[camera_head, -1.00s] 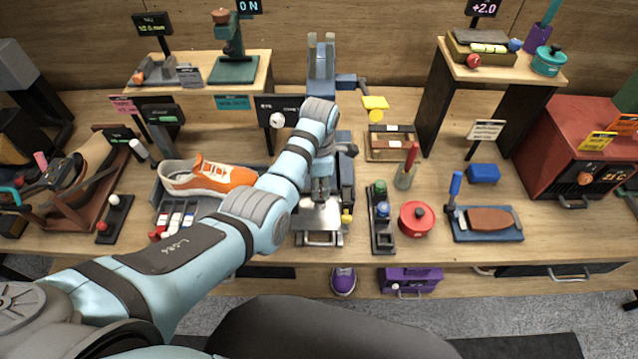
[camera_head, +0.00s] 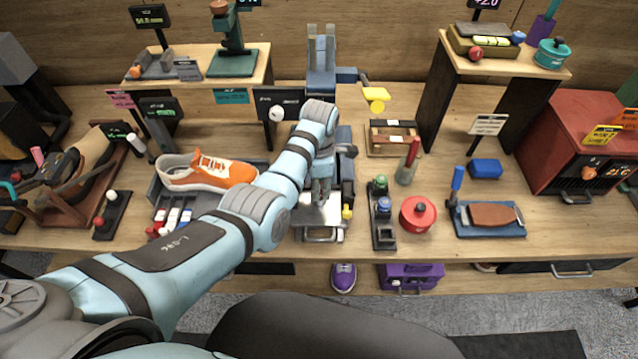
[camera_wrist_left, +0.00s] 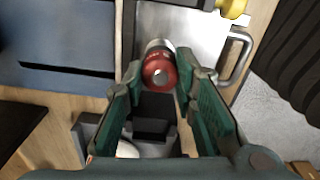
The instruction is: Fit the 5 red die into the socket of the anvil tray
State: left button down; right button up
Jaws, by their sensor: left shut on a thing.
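My left gripper (camera_head: 321,200) is over the anvil tray (camera_head: 312,216), a silver plate with a front handle. The left wrist view shows the gripper (camera_wrist_left: 160,82) shut on a red die (camera_wrist_left: 160,71), a short cylinder with a red ringed end and a small hole in its face. The tray (camera_wrist_left: 195,38) lies behind the die there. I cannot tell whether the die touches the tray. The socket is not visible. The die is not clear in the head view. My right gripper is out of view.
A black stand with green and blue pieces (camera_head: 382,220) and a red pot (camera_head: 418,214) stand right of the tray. An orange sneaker (camera_head: 212,172) lies to the left. A yellow knob (camera_head: 347,212) sits at the tray's right edge. The front-right tabletop is partly clear.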

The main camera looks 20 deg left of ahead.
pick_arm(q)
jog(key=shift+f, duration=0.45)
jog(key=c, duration=1.2)
grip_release()
jog(key=shift+r, duration=0.2)
notch_tip(320, 180, up, 7)
jog(key=shift+r, duration=0.1)
